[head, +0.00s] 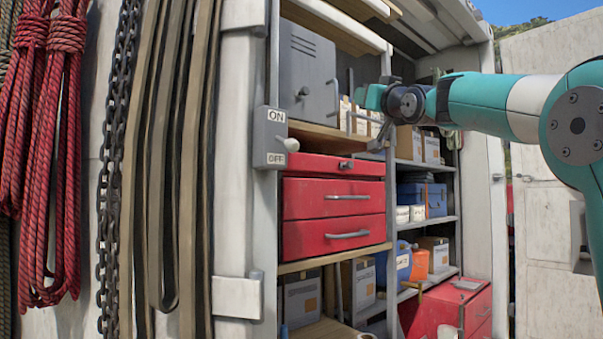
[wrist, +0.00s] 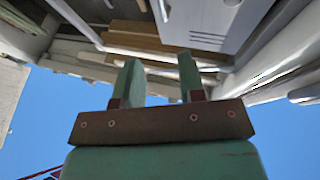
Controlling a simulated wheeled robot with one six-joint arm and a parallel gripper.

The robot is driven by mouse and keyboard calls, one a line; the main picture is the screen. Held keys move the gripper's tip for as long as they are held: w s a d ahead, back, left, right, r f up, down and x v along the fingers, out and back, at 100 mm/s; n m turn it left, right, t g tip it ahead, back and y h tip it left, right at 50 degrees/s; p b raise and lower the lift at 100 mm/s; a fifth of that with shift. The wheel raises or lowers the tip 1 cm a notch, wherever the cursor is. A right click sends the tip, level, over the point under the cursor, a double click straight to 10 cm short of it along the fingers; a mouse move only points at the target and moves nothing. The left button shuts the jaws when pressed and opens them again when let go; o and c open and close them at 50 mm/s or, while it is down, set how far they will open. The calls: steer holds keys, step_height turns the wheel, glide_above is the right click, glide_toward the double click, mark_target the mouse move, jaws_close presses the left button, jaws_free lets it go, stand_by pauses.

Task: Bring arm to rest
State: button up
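My arm reaches in from the right in the head view, teal and white, with its end in front of the open storage cabinet (head: 470,150). My gripper (wrist: 160,70) shows in the wrist view with its two teal fingers apart and nothing between them. In the head view its end is near the upper shelf, right of a grey metal box (head: 308,80), and its fingers are hard to make out there. The wrist view looks up past the fingers at the cabinet's upper part and blue sky.
A switch box marked ON and OFF (head: 268,150) is on the cabinet's left post. Red drawers (head: 333,212), boxes and jugs fill the shelves. Red ropes (head: 60,150), a chain (head: 115,170) and straps (head: 178,170) hang at left. A pale wall (head: 545,215) stands at right.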

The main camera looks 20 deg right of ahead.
steer(key=s+a+f+n+g+y, duration=0.25)
steer(key=a+f+g, duration=0.25)
steer(key=a+f, duration=0.7)
steer(key=s+a+f+n+g+y, duration=0.1)
steer(key=a+f+g+y, duration=0.5)
steer(key=f, duration=0.9)
steer(key=s+a+f+n+g+h, duration=0.1)
steer(key=s+a+f+n+g, duration=0.1)
steer(key=s+a+f+g, duration=0.65)
steer(key=s+a+f+n+g, duration=0.1)
steer(key=s+f, duration=0.6)
steer(key=s, duration=0.2)
steer(key=s+a+f+n+g+h, duration=0.1)
steer(key=s+f+g, duration=0.1)
steer(key=s+f, duration=0.6)
steer(key=shift+s, duration=1.15)
steer(key=shift+a+n, duration=0.15)
steer(key=shift+n, duration=0.1)
